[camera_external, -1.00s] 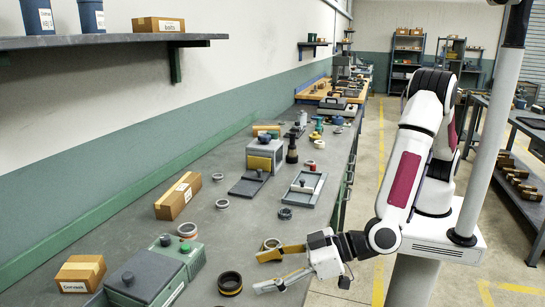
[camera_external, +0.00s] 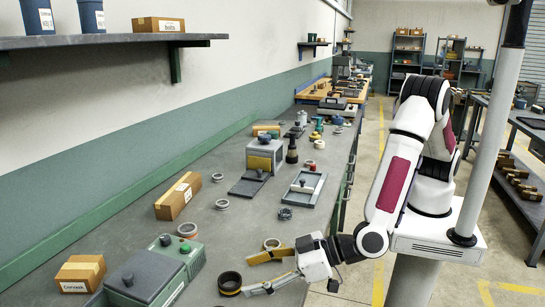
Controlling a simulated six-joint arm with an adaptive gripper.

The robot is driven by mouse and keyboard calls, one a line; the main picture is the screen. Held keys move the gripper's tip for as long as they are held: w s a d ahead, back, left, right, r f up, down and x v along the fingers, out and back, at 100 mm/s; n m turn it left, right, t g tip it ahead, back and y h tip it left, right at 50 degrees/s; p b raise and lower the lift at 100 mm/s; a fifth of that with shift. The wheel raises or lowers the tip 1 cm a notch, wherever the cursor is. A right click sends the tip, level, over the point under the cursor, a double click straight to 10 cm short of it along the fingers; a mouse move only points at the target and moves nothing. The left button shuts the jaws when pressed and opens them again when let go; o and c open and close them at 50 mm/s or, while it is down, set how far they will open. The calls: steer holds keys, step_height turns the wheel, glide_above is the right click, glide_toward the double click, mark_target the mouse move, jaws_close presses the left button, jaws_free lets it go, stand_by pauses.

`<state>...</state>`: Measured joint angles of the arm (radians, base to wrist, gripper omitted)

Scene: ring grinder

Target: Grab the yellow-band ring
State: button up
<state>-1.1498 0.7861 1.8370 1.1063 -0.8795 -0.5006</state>
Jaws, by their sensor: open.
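The yellow-band ring (camera_external: 230,283) is a thick black ring with a thin yellow band round its lower side. It lies flat on the grey workbench near the front of the picture. My gripper (camera_external: 246,276) is open and empty, just right of the ring, with its fingers pointing left. One fingertip is behind and right of the ring, the other close to its right front side. I cannot tell whether that one touches it.
A grey-metal ring (camera_external: 272,244) lies just behind the upper finger. A grey-green machine box (camera_external: 155,276) stands left of the yellow-band ring. Cardboard boxes (camera_external: 178,196) and a shallow tray (camera_external: 303,187) are farther back. The bench's right edge runs under my arm.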

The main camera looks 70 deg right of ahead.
mark_target(235, 278)
steer(key=shift+x, duration=2.6)
steer(key=shift+r, duration=0.1)
steer(key=c, duration=1.3)
